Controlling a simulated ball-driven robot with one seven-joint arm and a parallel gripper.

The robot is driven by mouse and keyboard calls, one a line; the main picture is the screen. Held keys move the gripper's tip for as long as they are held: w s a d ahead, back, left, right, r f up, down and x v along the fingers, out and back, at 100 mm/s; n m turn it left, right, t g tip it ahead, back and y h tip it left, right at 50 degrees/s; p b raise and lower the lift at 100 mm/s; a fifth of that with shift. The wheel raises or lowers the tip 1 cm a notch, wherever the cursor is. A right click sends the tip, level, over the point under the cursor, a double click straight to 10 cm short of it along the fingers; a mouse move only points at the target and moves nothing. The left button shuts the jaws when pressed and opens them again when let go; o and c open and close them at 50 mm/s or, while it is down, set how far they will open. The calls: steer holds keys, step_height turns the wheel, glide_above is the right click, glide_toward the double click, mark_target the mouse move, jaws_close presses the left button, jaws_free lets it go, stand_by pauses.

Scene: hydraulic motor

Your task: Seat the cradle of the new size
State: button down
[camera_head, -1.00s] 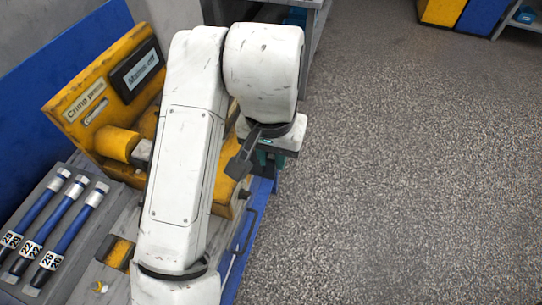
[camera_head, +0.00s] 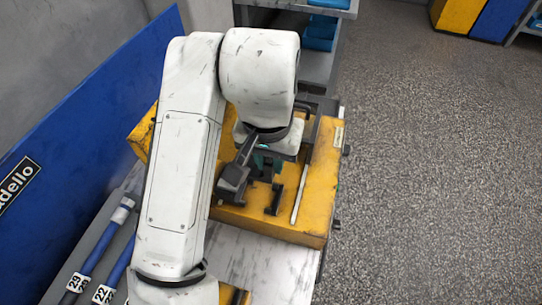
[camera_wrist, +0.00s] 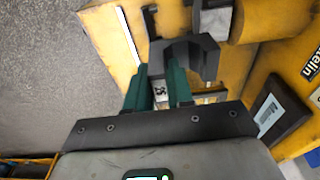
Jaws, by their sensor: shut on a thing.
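My gripper (camera_wrist: 159,92) has green fingers. In the wrist view it is shut on a dark grey U-shaped cradle (camera_wrist: 184,52), whose open side faces away from the palm. A small white label with dark figures, too small to read, shows between the fingers. The cradle is over the yellow crimp press (camera_wrist: 112,28); I cannot tell whether it touches anything. In the head view, my gripper (camera_head: 264,163) is over the press (camera_head: 316,185), and my arm hides much of this area. The cradle cannot be clearly told apart there.
A black bracket (camera_head: 275,200) and pale rod (camera_head: 300,194) are on the press. A grey block (camera_wrist: 214,20) is beyond the cradle. Blue numbered hoses (camera_head: 98,255) lie at lower left, by a blue panel (camera_head: 90,110). Open floor (camera_head: 440,170) lies right.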

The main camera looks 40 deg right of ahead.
steer(key=shift+a+f+b, duration=0.1)
steer(key=shift+f+b, duration=1.1)
steer(key=shift+f, duration=0.15)
steer(key=shift+f+b, duration=2.15)
steer(key=shift+f, duration=0.45)
steer(key=shift+f+b, duration=1.1)
steer(key=shift+f, duration=0.35)
steer(key=c, duration=0.9)
jaws_free()
steer(key=shift+r, duration=0.1)
steer(key=r, duration=0.3)
steer(key=r+p, duration=0.1)
steer(key=r, duration=0.3)
steer(key=a+r, duration=0.1)
steer(key=r, duration=0.2)
steer(key=shift+s+r+p, duration=0.25)
steer(key=shift+s+p, duration=0.15)
